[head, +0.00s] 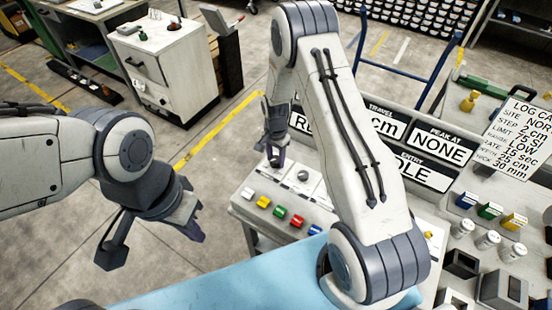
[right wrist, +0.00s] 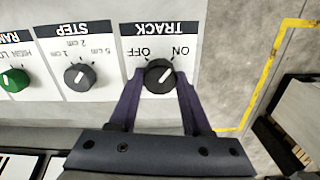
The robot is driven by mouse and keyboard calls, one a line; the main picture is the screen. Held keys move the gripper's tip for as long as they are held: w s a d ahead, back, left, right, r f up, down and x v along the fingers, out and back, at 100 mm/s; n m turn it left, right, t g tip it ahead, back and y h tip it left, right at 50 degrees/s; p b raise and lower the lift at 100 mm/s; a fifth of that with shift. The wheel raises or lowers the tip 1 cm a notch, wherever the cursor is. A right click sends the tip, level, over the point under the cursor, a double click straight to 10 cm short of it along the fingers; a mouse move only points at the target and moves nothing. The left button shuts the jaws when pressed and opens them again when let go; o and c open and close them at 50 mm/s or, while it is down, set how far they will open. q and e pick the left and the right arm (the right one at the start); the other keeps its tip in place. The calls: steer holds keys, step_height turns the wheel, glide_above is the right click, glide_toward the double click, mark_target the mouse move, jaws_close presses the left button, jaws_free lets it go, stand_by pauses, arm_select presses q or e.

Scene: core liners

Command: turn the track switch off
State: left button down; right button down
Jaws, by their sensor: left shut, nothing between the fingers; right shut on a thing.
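The track switch (right wrist: 159,76) is a dark round knob on a white panel labelled TRACK, with ON and OFF printed upside down in the right wrist view. Its light mark points up and right, towards ON. My right gripper (right wrist: 158,88) is shut on this knob, with one purple finger on each side. In the head view the right gripper (head: 273,158) is at the far left end of the console, and its fingers hide the knob there. My left gripper (head: 197,236) is shut and empty in the air, left of the console.
The STEP knob (right wrist: 79,76) and a green knob (right wrist: 13,80) sit beside the track switch. Several coloured buttons (head: 280,213) line the console front. Display signs (head: 375,125) stand behind. A white cabinet (head: 165,65) is at the back left. Open floor lies left of the console.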

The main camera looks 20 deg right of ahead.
steer(key=n+b, duration=0.1)
steer(key=n, duration=0.2)
steer(key=shift+n, duration=0.3)
steer(key=n+b, duration=0.1)
steer(key=n, duration=0.3)
steer(key=shift+n+b, duration=0.3)
steer(key=shift+b, duration=0.05)
steer(key=n+b, duration=0.1)
steer(key=n, duration=0.3)
steer(key=shift+w, duration=0.1)
steer(key=shift+n+b, duration=0.3)
steer(key=shift+n, duration=1.7)
steer(key=shift+c, duration=1.8)
jaws_free()
steer(key=shift+r, duration=0.1)
